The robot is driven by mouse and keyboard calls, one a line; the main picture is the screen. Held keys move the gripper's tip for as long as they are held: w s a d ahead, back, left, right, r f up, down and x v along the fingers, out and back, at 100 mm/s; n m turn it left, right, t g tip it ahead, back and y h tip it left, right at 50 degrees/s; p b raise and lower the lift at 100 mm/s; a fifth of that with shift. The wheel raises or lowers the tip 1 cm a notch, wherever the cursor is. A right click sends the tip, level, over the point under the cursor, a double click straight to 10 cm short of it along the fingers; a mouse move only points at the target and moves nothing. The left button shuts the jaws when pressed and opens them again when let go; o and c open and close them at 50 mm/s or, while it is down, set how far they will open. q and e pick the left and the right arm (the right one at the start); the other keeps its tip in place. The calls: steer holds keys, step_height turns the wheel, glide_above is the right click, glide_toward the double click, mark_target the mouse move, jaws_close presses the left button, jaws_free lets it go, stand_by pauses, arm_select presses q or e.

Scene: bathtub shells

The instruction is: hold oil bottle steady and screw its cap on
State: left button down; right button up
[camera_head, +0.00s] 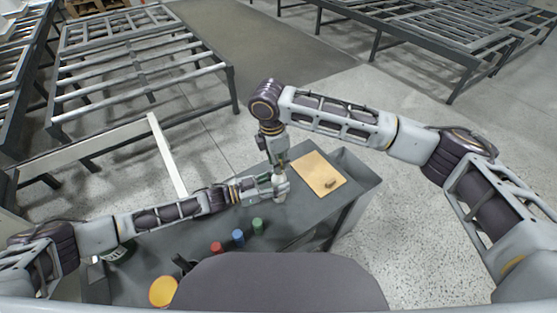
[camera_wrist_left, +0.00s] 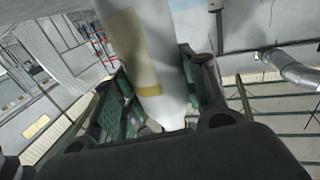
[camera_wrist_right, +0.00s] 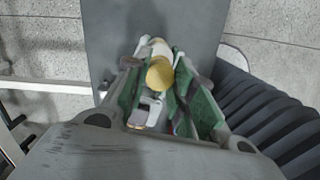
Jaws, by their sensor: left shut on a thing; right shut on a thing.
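The oil bottle (camera_wrist_left: 148,60) is white with a yellowish label. My left gripper (camera_head: 278,188) is shut on it from the side above the grey table; in the left wrist view its fingers lie on both sides of the bottle. My right gripper (camera_head: 279,166) points down from above the bottle. In the right wrist view its green-padded fingers are shut on the yellow cap (camera_wrist_right: 160,73), with part of the white bottle (camera_wrist_right: 158,48) showing beyond it. The head view does not show whether the cap sits on the bottle's neck, as the grippers hide it.
The grey table (camera_head: 225,263) holds a tan board (camera_head: 318,170) with a small dark item on it at right. Red (camera_head: 216,247), blue (camera_head: 238,237) and green (camera_head: 257,226) cylinders stand in front of the bottle. An orange-yellow round thing (camera_head: 163,291) is at the near left.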

steer(key=shift+f, duration=0.55)
stand_by(0.4)
